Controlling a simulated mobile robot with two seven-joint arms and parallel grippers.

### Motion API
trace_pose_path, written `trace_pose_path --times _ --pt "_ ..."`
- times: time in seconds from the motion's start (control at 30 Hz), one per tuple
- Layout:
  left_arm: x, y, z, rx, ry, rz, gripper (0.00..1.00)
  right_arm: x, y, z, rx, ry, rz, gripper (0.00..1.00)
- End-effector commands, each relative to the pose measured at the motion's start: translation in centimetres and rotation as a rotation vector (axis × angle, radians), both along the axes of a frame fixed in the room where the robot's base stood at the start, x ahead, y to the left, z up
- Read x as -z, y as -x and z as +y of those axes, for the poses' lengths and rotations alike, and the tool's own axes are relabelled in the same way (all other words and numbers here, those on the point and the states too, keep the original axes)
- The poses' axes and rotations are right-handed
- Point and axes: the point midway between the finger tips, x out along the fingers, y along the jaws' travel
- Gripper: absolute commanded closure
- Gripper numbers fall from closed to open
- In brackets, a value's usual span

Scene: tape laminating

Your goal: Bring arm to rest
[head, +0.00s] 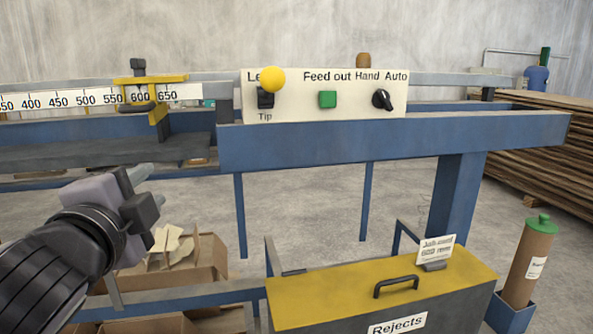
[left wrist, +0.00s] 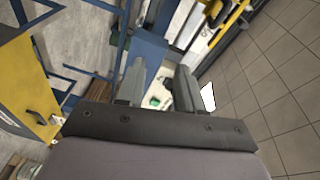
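My left gripper (head: 150,186) is in the left part of the head view, in the air in front of the blue machine frame and above the cardboard boxes. Its two grey fingers are apart with nothing between them. The left wrist view also shows the fingers (left wrist: 158,80) spread and empty, with part of a pale panel and a green spot visible behind the gap. The control panel (head: 290,107), with a yellow knob (head: 271,79), a green button (head: 327,99) and a black rotary switch (head: 382,99), is up and right of the gripper, clear of it. My right gripper is not in view.
A blue beam (head: 400,140) runs below the panel. A yellow-lidded rejects bin (head: 340,294) stands at the lower right of the gripper. Cardboard boxes (head: 205,257) sit below it. A ruler scale (head: 70,101) lies behind. Stacked boards (head: 545,140) are at far right.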

Motion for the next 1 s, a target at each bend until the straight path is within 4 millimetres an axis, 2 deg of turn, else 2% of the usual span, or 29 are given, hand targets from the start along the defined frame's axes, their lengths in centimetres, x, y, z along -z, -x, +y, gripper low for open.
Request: trace_pose_path --times 0.03,0.27,0.4,0.53,0.67,0.77,0.9,1.0 --pt "2.1 -0.7 -0.5 0.024 0.048 0.045 0.64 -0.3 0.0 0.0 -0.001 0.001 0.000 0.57" --pt "10.8 -2.5 -2.0 0.098 0.289 0.190 0.64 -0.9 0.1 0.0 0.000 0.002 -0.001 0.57" --pt "16.6 -2.3 -2.5 0.110 0.445 0.278 0.64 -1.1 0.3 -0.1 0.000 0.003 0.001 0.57" --pt "22.1 -1.2 -2.6 0.098 0.590 0.354 0.64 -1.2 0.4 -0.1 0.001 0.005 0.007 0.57" --pt "27.6 0.8 -2.5 0.065 0.738 0.425 0.64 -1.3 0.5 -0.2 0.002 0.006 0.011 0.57" --pt "31.8 3.1 -2.2 0.024 0.852 0.473 0.64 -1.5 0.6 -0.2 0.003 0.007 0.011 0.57" --pt "37.3 7.2 -1.5 -0.054 1.000 0.533 0.64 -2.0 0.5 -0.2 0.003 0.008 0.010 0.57" --pt "40.6 10.6 -0.9 -0.119 1.093 0.564 0.64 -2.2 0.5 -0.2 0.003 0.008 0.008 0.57"
